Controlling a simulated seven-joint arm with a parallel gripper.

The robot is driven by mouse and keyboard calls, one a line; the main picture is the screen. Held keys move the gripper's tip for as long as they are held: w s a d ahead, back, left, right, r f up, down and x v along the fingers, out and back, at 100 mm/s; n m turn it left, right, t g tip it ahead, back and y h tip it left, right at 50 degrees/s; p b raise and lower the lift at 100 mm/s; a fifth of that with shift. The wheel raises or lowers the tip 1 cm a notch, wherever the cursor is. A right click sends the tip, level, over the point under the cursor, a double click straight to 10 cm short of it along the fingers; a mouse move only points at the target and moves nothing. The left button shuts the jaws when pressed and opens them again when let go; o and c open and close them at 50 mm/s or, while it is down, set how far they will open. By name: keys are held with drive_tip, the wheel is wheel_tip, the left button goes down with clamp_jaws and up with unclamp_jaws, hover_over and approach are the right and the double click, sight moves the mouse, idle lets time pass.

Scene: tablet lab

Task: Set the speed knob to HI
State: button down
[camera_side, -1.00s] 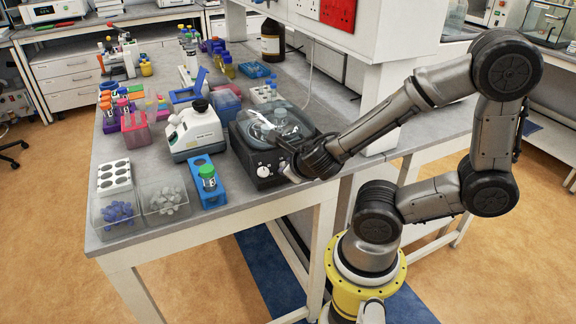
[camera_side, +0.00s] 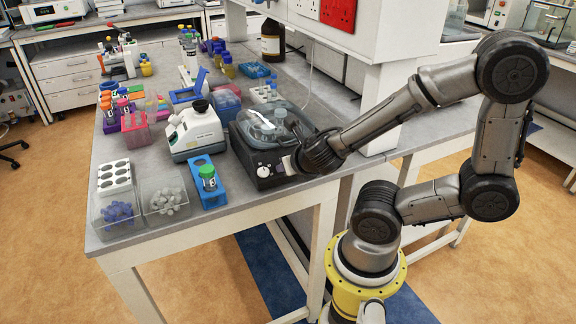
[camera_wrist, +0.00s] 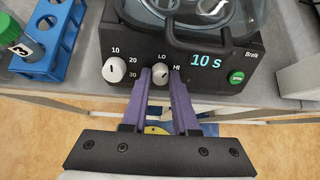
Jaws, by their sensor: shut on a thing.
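The speed knob (camera_wrist: 161,76) is a small white dial on the front of a black device (camera_wrist: 130,52), between the printed marks LO and HI in the wrist view. Its dark pointer line is small and looks roughly upright, nearer LO, but I cannot tell its exact angle. My gripper (camera_wrist: 160,80) has one purple finger on each side of this knob and is shut on it. In the side view the device (camera_side: 262,163) stands at the bench's right edge, with my gripper (camera_side: 290,164) at its front; the knob is hidden there.
A second white knob (camera_wrist: 115,69), marked 10, 20 and 30, sits left of the gripped one. A display (camera_wrist: 206,61) reads 10 s, and a green button (camera_wrist: 237,77) is at right. A blue rack (camera_wrist: 52,40) with a tube stands left. A white-and-grey instrument (camera_side: 194,131) stands beside the device.

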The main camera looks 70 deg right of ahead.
drive_tip(key=shift+m+y, duration=0.3)
drive_tip(key=shift+m, duration=3.3)
drive_tip(key=shift+t, duration=0.3)
drive_tip(key=c, duration=0.7)
unclamp_jaws()
drive_tip(key=shift+r, duration=0.1)
